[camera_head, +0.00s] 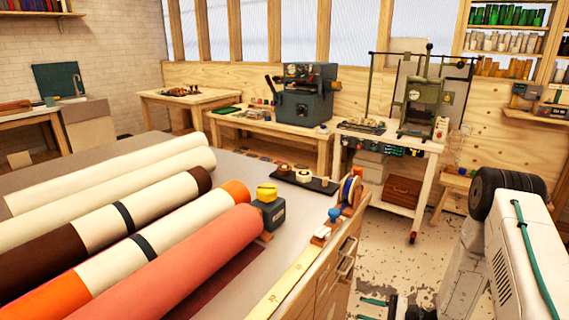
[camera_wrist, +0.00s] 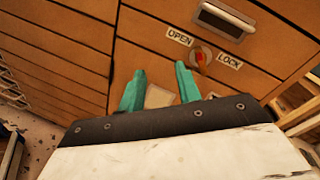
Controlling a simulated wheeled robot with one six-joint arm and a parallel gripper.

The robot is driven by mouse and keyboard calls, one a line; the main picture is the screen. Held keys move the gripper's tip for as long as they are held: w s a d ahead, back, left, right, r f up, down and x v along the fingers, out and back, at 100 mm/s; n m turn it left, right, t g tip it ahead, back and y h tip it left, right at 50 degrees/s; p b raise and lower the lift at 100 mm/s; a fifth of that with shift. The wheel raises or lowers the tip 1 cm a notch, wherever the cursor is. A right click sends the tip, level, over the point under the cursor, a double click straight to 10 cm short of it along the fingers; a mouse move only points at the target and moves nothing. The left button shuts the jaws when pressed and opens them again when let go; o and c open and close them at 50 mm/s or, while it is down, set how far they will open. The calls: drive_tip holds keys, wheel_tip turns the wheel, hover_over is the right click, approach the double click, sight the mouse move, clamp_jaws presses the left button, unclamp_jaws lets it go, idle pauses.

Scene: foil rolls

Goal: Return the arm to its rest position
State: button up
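In the wrist view my gripper (camera_wrist: 161,82) has two teal fingers standing apart, with a clear gap between their tips. A pale squarish patch shows low between them; I cannot tell what it is, and nothing is visibly clamped. The fingers are in front of a wooden drawer cabinet (camera_wrist: 65,72). A round latch (camera_wrist: 201,56) with a red-orange pointer sits between the OPEN and LOCK labels, just above the right fingertip. In the head view my gripper's teal fingers (camera_head: 376,308) show at the bottom edge, low beside the bench. My white arm fills the lower right.
Several large rolls, including a coral one (camera_head: 170,265), lie on the grey bench (camera_head: 265,235). Its wooden drawer side (camera_head: 325,270) faces my arm. A white wheeled cart (camera_head: 420,205) with a green machine stands behind. Worn floor (camera_head: 400,255) lies open between bench and arm.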

drive_tip(key=s+r+n+g+h, duration=0.2)
drive_tip(key=s+r+n+h, duration=0.3)
drive_tip(key=s+r, duration=0.4)
drive_tip(key=s+r+n+g+h, duration=0.2)
drive_tip(key=s+r+n+h, duration=0.3)
drive_tip(key=s+r, duration=0.5)
drive_tip(key=s+r+n+g+h, duration=0.2)
drive_tip(key=s+r+n+h, duration=0.3)
drive_tip(key=r, duration=1.7)
drive_tip(key=s+n, duration=0.1)
drive_tip(key=s, duration=0.4)
drive_tip(key=shift+a+h, duration=0.15)
drive_tip(key=shift+h, duration=0.25)
drive_tip(key=shift+r, duration=0.1)
